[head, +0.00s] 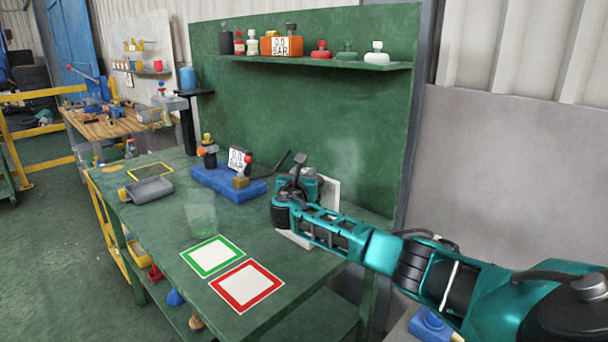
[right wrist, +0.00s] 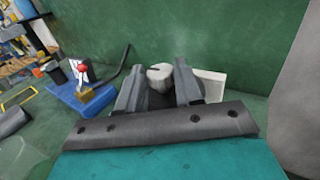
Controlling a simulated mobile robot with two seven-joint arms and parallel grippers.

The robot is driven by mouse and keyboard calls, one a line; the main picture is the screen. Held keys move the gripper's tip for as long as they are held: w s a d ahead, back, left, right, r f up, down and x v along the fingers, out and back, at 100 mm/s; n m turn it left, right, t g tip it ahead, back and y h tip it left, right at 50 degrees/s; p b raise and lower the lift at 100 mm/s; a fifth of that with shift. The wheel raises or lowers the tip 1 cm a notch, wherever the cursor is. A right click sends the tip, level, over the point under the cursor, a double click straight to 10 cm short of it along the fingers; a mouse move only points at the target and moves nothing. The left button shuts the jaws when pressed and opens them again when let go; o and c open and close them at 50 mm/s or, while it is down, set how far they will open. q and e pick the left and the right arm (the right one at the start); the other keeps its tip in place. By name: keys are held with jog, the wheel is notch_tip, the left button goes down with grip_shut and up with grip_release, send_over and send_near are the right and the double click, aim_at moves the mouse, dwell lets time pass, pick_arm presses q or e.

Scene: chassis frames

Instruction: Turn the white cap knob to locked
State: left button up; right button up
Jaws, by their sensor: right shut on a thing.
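A white panel (right wrist: 210,86) stands just behind and to the right. In the head view my right gripper (head: 296,185) is at the back right of the green bench, in front of the white panel (head: 332,192), and hides the knob. Any lock marking is hidden. My left gripper is not in view.
A blue base (head: 215,180) with a small sign lies left of my right gripper. A green-framed square (head: 212,257) and a red-framed square (head: 247,286) mark the clear bench front. A shelf (head: 330,63) holding several items runs above. A grey box (head: 147,190) lies left.

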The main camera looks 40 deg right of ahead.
jog(key=o, duration=1)
jog(key=shift+o, duration=0.2)
jog(key=v, duration=1.2)
jog(key=shift+s+a, duration=0.3)
jog(key=shift+c, duration=0.2)
